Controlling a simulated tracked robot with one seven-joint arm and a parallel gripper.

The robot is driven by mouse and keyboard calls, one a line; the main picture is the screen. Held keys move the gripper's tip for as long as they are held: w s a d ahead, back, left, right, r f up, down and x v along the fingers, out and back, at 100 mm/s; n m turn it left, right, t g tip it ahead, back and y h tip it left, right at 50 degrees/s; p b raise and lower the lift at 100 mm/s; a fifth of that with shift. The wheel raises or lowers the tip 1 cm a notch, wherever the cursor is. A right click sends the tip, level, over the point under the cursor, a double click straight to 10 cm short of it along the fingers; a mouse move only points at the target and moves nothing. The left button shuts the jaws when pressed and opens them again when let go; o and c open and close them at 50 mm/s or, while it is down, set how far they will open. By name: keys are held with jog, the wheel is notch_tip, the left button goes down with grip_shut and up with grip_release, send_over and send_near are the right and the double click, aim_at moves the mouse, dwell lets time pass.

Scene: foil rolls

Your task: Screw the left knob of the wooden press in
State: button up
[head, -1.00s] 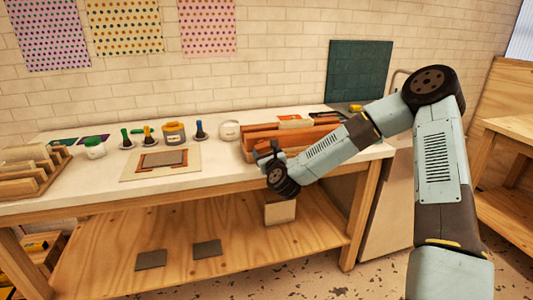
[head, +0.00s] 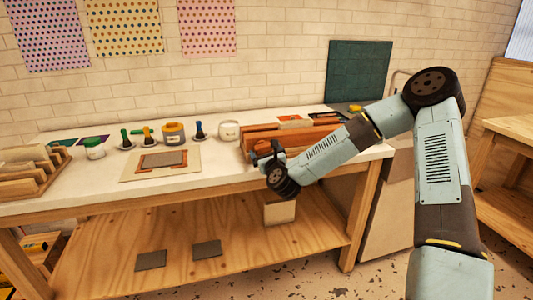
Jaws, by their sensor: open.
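The wooden press (head: 293,137) is a reddish-brown set of long bars on the right part of the white-topped workbench. My gripper (head: 265,150) is at the press's left front end, with my arm reaching in from the right. The gripper is small and dark in this view, and it is open. The left knob of the press is hidden behind or within the gripper area, so I cannot tell whether the fingers are around it or touching it.
Left of the press are a white jar (head: 229,130), several stamp-like tools, a yellow-labelled tub (head: 173,133) and a board with a grey plate (head: 163,159). A wooden rack (head: 28,172) stands far left. The lower shelf (head: 200,250) holds two grey plates and a box.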

jog(key=v, duration=1.3)
jog(key=shift+s, duration=0.35)
